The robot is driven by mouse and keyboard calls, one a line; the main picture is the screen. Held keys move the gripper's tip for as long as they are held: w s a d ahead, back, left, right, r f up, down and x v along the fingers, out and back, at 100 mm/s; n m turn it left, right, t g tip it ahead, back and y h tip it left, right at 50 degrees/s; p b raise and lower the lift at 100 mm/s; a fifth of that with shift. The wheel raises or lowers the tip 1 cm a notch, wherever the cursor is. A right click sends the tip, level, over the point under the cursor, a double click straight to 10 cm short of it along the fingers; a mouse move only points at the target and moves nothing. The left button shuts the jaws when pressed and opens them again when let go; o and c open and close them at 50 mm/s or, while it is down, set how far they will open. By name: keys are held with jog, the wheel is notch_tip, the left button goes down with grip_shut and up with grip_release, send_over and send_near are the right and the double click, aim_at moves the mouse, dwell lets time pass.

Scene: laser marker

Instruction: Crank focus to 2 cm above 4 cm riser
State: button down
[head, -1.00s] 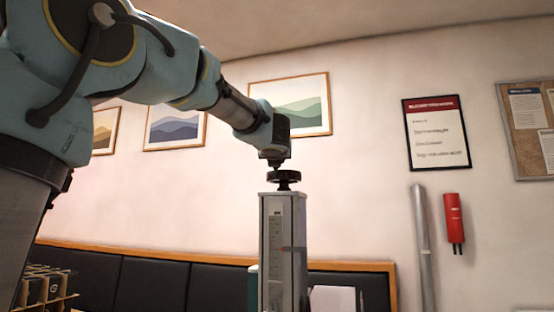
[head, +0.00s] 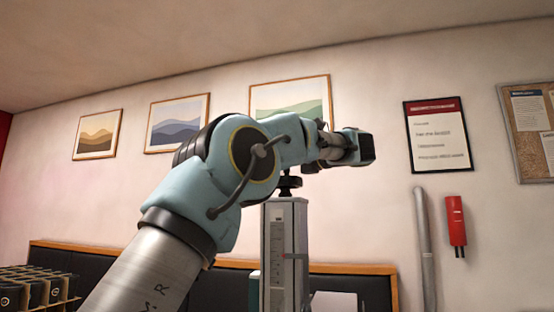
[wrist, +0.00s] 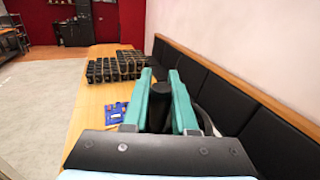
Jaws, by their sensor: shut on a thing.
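The laser marker's grey upright column (head: 298,225) stands in the middle of the head view, with a scale (head: 277,245) on its front face and a small reddish pointer (head: 295,256) beside it. A dark crank wheel (head: 290,184) tops the column, partly covered by my arm. My gripper (wrist: 162,85) shows two green fingers in the wrist view, closed around a dark cylinder (wrist: 159,106) that looks like the crank's handle. In the head view the fingers are hidden behind my arm. The riser and the scale reading cannot be made out.
Several dark boxes in racks (head: 38,288) stand on the table at left, also in the wrist view (wrist: 112,68). A blue card (wrist: 115,114) lies on the wooden table (wrist: 92,110). A black padded bench (wrist: 235,93) runs along the wall.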

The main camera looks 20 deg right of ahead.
jog(key=shift+s+d+r+n+g+y+p, duration=0.1)
jog(key=shift+r+n+g+y+p, duration=0.05)
jog(key=shift+n+g+y+p, duration=0.35)
jog(key=shift+s+d+r+n+g+y+p, duration=0.15)
jog(key=shift+n+g+y+p, duration=0.2)
jog(key=shift+y+p, duration=0.25)
jog(key=n+g+y+p, duration=0.2)
jog(key=shift+s+a+f+n+g+y, duration=0.15)
jog(key=shift+n+g+y, duration=0.1)
jog(key=shift+y, duration=0.15)
jog(key=shift+s+n+g+y+p, duration=0.1)
jog(key=shift+n+g+y+p, duration=0.5)
jog(key=shift+g+p, duration=0.3)
jog(key=c, duration=0.7)
grip_release()
jog(key=shift+f, duration=0.1)
